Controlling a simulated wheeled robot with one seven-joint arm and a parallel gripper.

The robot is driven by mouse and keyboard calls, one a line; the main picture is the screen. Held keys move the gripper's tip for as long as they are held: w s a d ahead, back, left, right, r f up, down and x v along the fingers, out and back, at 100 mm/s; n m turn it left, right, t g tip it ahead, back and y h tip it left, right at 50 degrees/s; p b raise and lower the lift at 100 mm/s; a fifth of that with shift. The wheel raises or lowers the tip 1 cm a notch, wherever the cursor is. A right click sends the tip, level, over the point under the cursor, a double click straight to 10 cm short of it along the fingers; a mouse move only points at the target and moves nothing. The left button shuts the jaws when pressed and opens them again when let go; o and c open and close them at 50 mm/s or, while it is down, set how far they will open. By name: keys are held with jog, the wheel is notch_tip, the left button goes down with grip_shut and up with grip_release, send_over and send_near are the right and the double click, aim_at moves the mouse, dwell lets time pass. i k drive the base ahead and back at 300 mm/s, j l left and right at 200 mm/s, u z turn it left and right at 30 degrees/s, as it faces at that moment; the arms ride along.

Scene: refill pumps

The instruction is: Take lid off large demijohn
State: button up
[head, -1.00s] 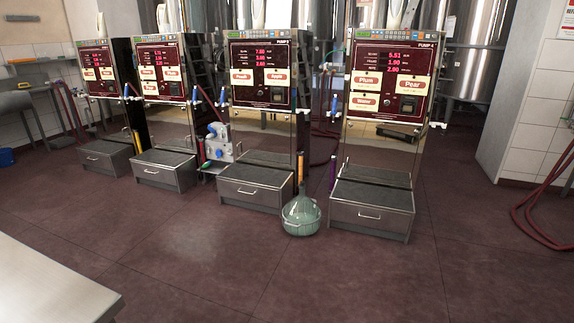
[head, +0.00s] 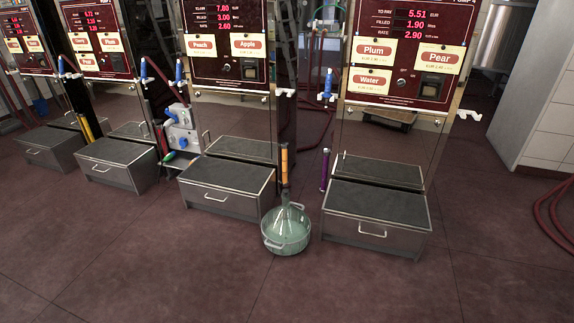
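The large demijohn (head: 287,236) is a greenish glass vessel with a wide round body and a narrow neck. It stands upright on the floor in the head view, between the drawer boxes of two pumps. An orange upright piece (head: 284,163) shows right above its neck; I cannot tell whether it is the lid or a handle hanging behind. No separate lid can be made out at this size. My gripper is not in view.
Pumps with red display panels (head: 228,45) stand in a row, each with a low drawer box (head: 376,222) in front. A purple handle (head: 325,170) hangs right of the demijohn. Red hoses (head: 548,215) lie at the right. The floor in front is clear.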

aim_at(286, 193)
jog(key=i+u, duration=0.1)
jog(key=i, duration=0.55)
jog(key=i+l, duration=0.1)
jog(key=i, duration=0.5)
jog(key=i+l+u, duration=0.15)
jog(key=i, duration=0.45)
jog(key=i+l+u, duration=0.15)
jog(key=i+u, duration=0.15)
jog(key=i+l+u, duration=0.3)
jog(key=i, duration=0.2)
jog(key=i+l+u, duration=0.3)
jog(key=i+j, duration=0.05)
jog(key=i, duration=0.05)
